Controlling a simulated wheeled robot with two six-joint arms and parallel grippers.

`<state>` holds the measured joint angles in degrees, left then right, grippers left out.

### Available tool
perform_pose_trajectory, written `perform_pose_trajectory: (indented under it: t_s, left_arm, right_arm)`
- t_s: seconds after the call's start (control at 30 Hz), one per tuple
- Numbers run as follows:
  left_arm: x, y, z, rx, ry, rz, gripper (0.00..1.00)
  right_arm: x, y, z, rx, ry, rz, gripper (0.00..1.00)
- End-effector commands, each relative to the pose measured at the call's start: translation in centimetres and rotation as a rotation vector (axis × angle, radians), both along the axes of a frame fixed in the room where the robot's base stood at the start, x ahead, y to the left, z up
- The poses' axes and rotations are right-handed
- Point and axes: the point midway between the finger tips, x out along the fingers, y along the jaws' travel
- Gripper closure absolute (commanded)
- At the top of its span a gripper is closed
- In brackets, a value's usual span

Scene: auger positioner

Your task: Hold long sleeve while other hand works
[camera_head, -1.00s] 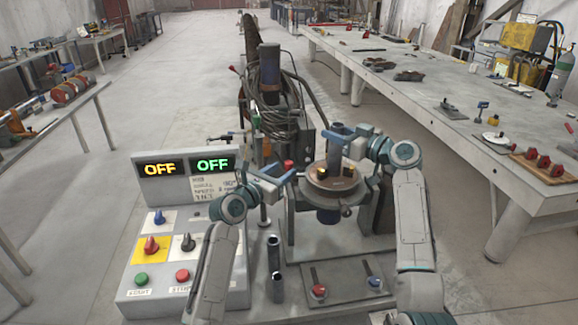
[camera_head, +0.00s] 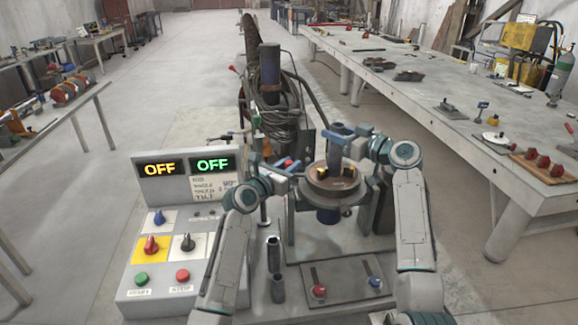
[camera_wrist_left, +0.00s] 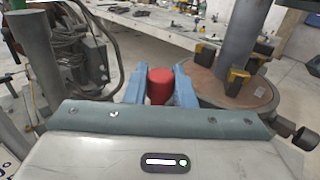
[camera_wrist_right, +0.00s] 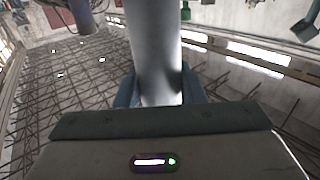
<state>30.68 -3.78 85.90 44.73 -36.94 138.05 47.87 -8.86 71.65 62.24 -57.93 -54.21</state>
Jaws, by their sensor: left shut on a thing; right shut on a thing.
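The long grey sleeve (camera_head: 335,158) stands upright on the round chuck plate (camera_head: 318,188), between yellow-and-black jaws (camera_wrist_left: 240,82). My right gripper (camera_head: 346,137) is shut on the sleeve's upper part; the sleeve (camera_wrist_right: 154,45) fills the space between its fingers in the right wrist view. My left gripper (camera_head: 284,168) is beside the chuck plate, to its left. Its blue fingers are shut on a red knob (camera_wrist_left: 160,84), seen between them in the left wrist view. The knob's lower part is hidden by my gripper.
A control panel (camera_head: 140,240) with two OFF displays stands on the left. Two short dark tubes (camera_head: 273,255) stand in front of the chuck. A plate with red and blue levers (camera_head: 318,291) lies at the front. A cable-wrapped column (camera_head: 270,70) rises behind.

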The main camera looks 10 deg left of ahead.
Motion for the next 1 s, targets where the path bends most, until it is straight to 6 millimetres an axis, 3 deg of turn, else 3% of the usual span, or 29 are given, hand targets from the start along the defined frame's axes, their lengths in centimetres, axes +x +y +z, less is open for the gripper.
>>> perform_pose_trajectory:
  t_s: [0.6,1.0]
  left_arm:
    - [-2.8,-0.9,-0.2,0.0,0.005,0.223,1.0]
    - [-3.1,-0.9,-0.2,0.0,0.004,0.255,1.0]
  right_arm:
    - [0.0,0.0,0.0,0.0,-0.001,0.0,1.0]
    - [0.0,0.0,0.0,-0.001,-0.001,-0.001,1.0]
